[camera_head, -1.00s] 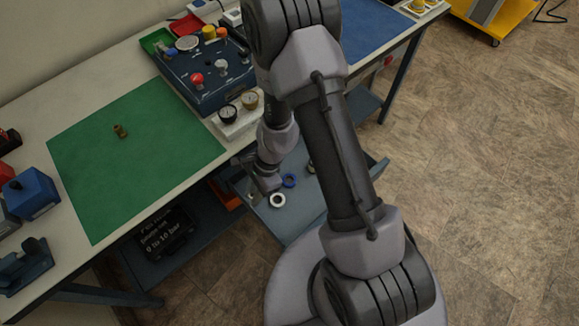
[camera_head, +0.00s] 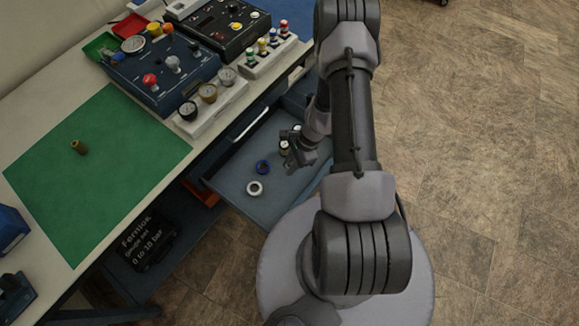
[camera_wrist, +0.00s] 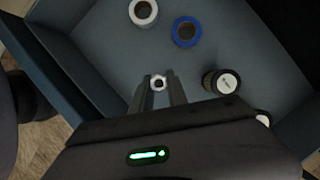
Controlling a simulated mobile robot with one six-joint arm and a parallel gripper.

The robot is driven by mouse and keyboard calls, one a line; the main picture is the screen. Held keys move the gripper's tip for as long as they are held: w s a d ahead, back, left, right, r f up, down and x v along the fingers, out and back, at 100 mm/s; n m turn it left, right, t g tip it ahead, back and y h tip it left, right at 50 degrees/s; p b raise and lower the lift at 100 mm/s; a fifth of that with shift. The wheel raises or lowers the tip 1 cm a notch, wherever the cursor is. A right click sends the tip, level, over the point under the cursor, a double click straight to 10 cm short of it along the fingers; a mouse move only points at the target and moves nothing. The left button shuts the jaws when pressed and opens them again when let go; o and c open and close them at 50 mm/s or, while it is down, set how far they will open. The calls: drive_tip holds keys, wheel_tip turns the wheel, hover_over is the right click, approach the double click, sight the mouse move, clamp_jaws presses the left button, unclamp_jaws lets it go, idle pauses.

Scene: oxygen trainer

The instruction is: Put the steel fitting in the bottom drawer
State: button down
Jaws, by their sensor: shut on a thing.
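The steel fitting (camera_wrist: 159,82) is a small bright piece with a dark hole, between my fingertips in the wrist view. My gripper (camera_wrist: 160,86) is shut on it. In the head view my gripper (camera_head: 297,160) hangs over an open blue-grey drawer (camera_head: 226,185), right of two tape rings in it; the fitting cannot be made out there. The wrist view shows the drawer's floor (camera_wrist: 105,55) below the fitting, which appears held above it.
The drawer holds a white ring (camera_wrist: 143,11), a blue ring (camera_wrist: 187,31) and a dark cylinder with a white top (camera_wrist: 222,82). A gauge panel (camera_head: 160,70) sits on the bench.

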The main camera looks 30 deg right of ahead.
drive_tip(key=shift+d+f+b, duration=0.1)
drive_tip(key=shift+f+b, duration=0.75)
drive_tip(key=shift+f, duration=0.95)
drive_tip(key=shift+f, duration=0.2)
drive_tip(key=c, duration=1.3)
unclamp_jaws()
drive_tip(key=shift+r, duration=0.15)
